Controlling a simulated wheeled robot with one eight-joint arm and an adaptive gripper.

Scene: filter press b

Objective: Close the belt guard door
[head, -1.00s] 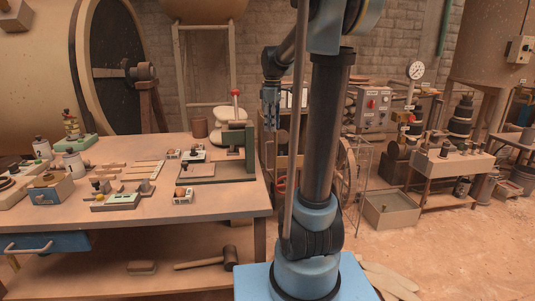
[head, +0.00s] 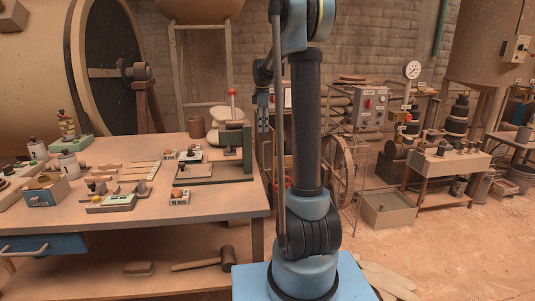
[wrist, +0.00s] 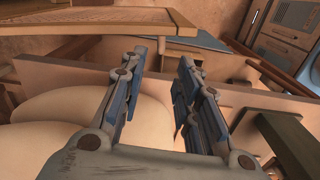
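A spoked wheel (head: 342,172) stands on the floor behind my arm, with a thin wire-like frame (head: 362,165) at its right. This looks like the belt guard area, but I cannot tell the door's exact angle. In the wrist view, a mesh panel with a tan frame (wrist: 165,22) crosses the top; it may be the guard door. My gripper (wrist: 163,57) is open and empty, its fingers apart and pointing toward the panel's lower edge without visible contact. In the head view my gripper (head: 263,115) hangs beyond the bench's right end, left of my arm column.
The workbench (head: 225,205) with several tools fills the left. Pale rounded sacks (wrist: 60,125) and a dark green bar (wrist: 290,145) lie close around my gripper. A grey bin (head: 388,212) stands right of the wheel.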

